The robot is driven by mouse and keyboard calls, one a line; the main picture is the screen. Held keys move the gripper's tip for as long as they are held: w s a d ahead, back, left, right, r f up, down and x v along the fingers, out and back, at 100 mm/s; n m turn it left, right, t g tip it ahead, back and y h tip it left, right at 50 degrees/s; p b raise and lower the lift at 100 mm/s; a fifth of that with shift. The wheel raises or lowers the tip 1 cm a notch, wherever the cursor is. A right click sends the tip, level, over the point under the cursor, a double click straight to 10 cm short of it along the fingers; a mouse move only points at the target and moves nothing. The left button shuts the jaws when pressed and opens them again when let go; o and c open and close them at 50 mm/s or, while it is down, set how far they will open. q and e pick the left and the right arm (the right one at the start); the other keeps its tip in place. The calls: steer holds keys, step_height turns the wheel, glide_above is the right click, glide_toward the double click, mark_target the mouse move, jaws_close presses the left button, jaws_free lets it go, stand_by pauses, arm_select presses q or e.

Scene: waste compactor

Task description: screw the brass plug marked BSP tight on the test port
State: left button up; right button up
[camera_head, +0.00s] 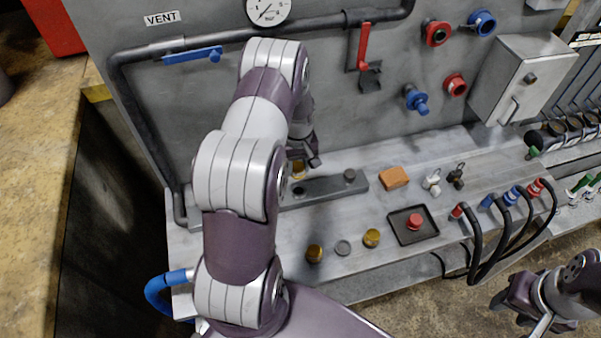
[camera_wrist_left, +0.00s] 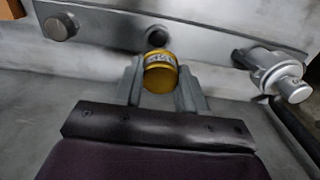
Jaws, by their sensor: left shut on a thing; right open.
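My left gripper (camera_head: 306,163) is shut on a brass plug (camera_head: 298,169) beside the grey port bar (camera_head: 325,187). In the left wrist view, the brass plug (camera_wrist_left: 160,75) sits between the fingertips, with a pale marking too blurred to read. An open round hole in the bar (camera_wrist_left: 156,37), apparently the test port, shows just past the plug; the plug is apart from it. Two more brass plugs (camera_head: 315,253) (camera_head: 371,238) stand at the bench front, their markings unreadable. My right gripper (camera_head: 522,302) is open at the lower right, away from the bench.
A dark knob (camera_head: 349,174) caps one end of the bar; a silver fitting (camera_wrist_left: 278,75) is at the other. A grey disc (camera_head: 342,248), an orange block (camera_head: 394,178) and a black tray with a red button (camera_head: 414,222) are on the bench. Hoses hang at right.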

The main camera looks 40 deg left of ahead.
mark_target(299, 175)
arm_select(q)
steer(key=shift+w+d, duration=0.15)
steer(key=shift+d, duration=0.1)
steer(key=shift+a+r, duration=0.1)
arm_select(e)
steer(key=shift+w+d, duration=0.15)
steer(key=shift+d, duration=0.1)
arm_select(q)
steer(key=shift+a+f+b, duration=0.2)
steer(key=shift+f+b, duration=0.1)
steer(key=shift+f, duration=0.2)
steer(key=f+b, duration=0.1)
steer(key=f, duration=0.1)
steer(key=f+b, duration=0.2)
steer(key=shift+d, duration=0.2)
steer(key=shift+a+f+b, duration=0.1)
steer(key=shift+f+b, duration=0.25)
steer(key=shift+f, duration=0.15)
steer(key=n, duration=0.5)
steer(key=shift+r, duration=0.4)
arm_select(e)
step_height(299, 175, down, 4)
steer(key=shift+a+f, duration=0.1)
steer(key=shift+a, duration=0.05)
